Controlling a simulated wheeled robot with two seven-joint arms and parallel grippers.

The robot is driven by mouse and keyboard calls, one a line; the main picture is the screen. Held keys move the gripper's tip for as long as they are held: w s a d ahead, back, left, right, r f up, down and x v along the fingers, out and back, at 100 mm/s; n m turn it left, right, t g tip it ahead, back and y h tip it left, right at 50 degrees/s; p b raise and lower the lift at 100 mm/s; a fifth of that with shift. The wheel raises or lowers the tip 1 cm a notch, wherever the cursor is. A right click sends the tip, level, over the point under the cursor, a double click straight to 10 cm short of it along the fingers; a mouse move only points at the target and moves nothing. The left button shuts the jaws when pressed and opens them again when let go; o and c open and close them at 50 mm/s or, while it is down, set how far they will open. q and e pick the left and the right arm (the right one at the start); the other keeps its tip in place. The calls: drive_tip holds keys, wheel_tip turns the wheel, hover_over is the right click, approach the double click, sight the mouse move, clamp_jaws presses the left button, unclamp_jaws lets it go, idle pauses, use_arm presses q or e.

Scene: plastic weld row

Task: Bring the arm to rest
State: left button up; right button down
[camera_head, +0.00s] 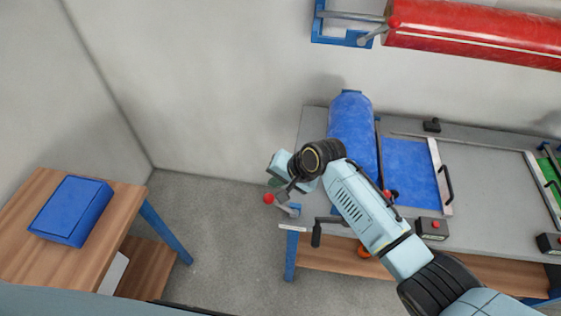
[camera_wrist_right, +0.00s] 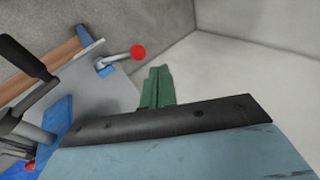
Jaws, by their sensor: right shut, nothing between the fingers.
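My right arm (camera_head: 365,208) reaches in from the lower right over the grey bench and bends at a black wrist joint. My right gripper (camera_head: 274,182) is just past the bench's left end, partly hidden by its own wrist. In the right wrist view its green fingers (camera_wrist_right: 157,88) are together with nothing between them. My left gripper is out of view.
The grey bench (camera_head: 480,175) holds a blue roll (camera_head: 351,130), a blue sheet (camera_head: 408,170) and a lever with a red knob (camera_head: 268,198), close to my gripper. A wooden table (camera_head: 105,235) with a blue box (camera_head: 70,210) stands left. Floor between is clear.

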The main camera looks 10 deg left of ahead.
drive_tip(key=s+d+r+n+t+h, duration=0.1)
drive_tip(key=s+d+n+h, duration=0.15)
drive_tip(key=s+d, duration=1.15)
drive_tip(key=s+d+r+n+h, duration=0.1)
drive_tip(key=s+d+r+h, duration=0.15)
drive_tip(key=s+d, duration=1.1)
drive_tip(key=d+f+g+h+b, duration=0.2)
drive_tip(key=f+b, duration=0.8)
drive_tip(key=f, duration=2.5)
drive_tip(key=s+d+f+b, duration=0.2)
drive_tip(key=s+f+b, duration=0.2)
drive_tip(key=s+f, duration=0.4)
drive_tip(key=s+d+f+b, duration=0.2)
drive_tip(key=s+f+b, duration=0.2)
drive_tip(key=s+f, duration=0.4)
wheel_tip(320, 180, down, 7)
drive_tip(key=shift+f+y, duration=0.1)
drive_tip(key=shift+y, duration=0.3)
